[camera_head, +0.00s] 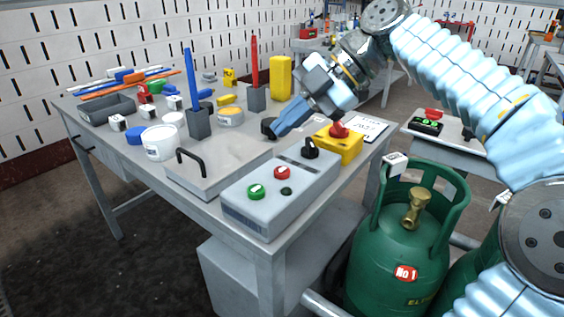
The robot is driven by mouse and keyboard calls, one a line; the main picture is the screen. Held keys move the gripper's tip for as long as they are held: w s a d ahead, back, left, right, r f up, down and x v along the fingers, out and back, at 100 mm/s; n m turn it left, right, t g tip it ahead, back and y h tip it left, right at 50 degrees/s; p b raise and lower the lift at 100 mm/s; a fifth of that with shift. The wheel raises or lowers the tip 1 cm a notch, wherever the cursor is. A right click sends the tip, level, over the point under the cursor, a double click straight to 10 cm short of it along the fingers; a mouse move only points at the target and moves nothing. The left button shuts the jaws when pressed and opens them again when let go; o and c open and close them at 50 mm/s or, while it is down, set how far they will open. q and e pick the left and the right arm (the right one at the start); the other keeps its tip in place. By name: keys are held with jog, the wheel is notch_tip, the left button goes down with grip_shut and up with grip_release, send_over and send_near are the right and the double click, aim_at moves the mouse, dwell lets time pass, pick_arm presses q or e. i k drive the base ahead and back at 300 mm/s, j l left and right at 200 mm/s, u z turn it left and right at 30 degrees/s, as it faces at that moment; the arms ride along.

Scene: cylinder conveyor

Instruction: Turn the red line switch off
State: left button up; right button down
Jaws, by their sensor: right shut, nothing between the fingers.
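My right gripper (277,130) comes in from the upper right, shut and empty, its blue fingertips over the table beside a dark round knob. A grey control box (247,205) sits at the table's front edge with a green button (256,191), a red button (281,172) and a black rotary switch (310,148). Behind it is a yellow box (344,149) with a red mushroom button (338,130). A black unit (426,126) with a red top and green display stands on the right side table. I cannot tell which is the red line switch. My left gripper is out of view.
A grey lidded box (215,177) with a black handle is left of the control box. Blue and red rods (254,60) stand upright in holders. A white tub (159,143) and small parts crowd the left. Green gas cylinders (390,262) stand below right.

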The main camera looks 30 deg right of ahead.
aim_at(338, 132)
jog(key=k, duration=1)
